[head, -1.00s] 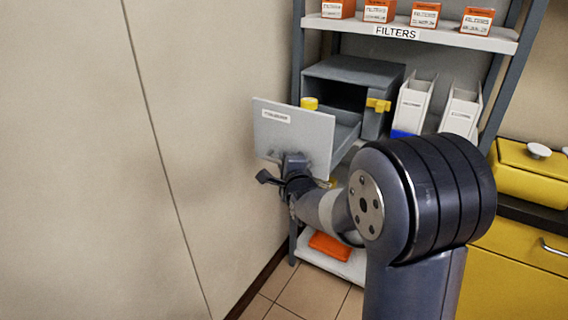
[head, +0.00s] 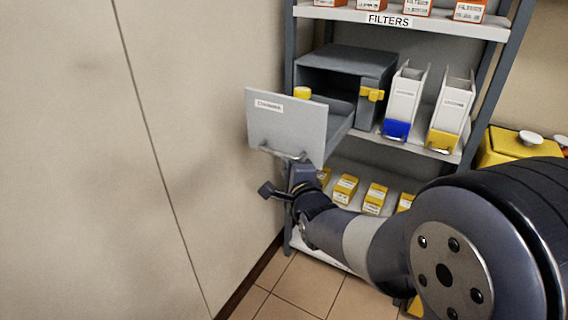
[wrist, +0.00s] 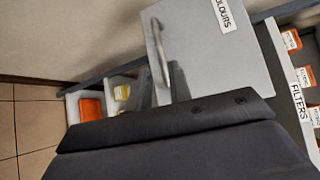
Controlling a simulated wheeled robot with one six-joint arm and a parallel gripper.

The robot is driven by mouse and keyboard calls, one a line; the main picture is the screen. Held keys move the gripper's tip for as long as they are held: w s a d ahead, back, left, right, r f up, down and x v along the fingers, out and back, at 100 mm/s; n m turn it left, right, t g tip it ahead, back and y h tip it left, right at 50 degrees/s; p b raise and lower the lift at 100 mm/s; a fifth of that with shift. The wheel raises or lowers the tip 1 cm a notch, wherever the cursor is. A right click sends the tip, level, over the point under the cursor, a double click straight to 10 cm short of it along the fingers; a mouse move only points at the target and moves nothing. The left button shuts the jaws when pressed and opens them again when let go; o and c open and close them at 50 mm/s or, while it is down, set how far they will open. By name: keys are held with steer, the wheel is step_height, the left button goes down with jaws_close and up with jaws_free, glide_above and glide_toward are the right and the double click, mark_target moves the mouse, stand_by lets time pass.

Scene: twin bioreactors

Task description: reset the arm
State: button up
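My gripper (head: 301,164) is at the lower edge of a grey drawer front (head: 280,125), which stands out from a dark grey cabinet (head: 345,62) on the shelf. In the wrist view, my two grey fingers (wrist: 164,86) show with a gap between them, near the lower end of the drawer's bar handle (wrist: 158,48). I cannot tell whether they touch the handle. Much of the fingers is hidden behind the dark gripper body. My arm reaches in from the lower right in the head view.
A yellow object (head: 302,92) shows behind the drawer front. A yellow latch (head: 372,94) is on the cabinet. White holders (head: 405,95) stand to its right, and yellow boxes (head: 345,188) are on the shelf below. A beige wall (head: 130,150) is close on the left.

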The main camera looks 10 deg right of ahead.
mark_target(280, 154)
steer(key=shift+s+d, duration=0.1)
steer(key=shift+s, duration=0.4)
steer(key=shift+w, duration=0.2)
steer(key=x, duration=1)
steer(key=shift+w, duration=0.35)
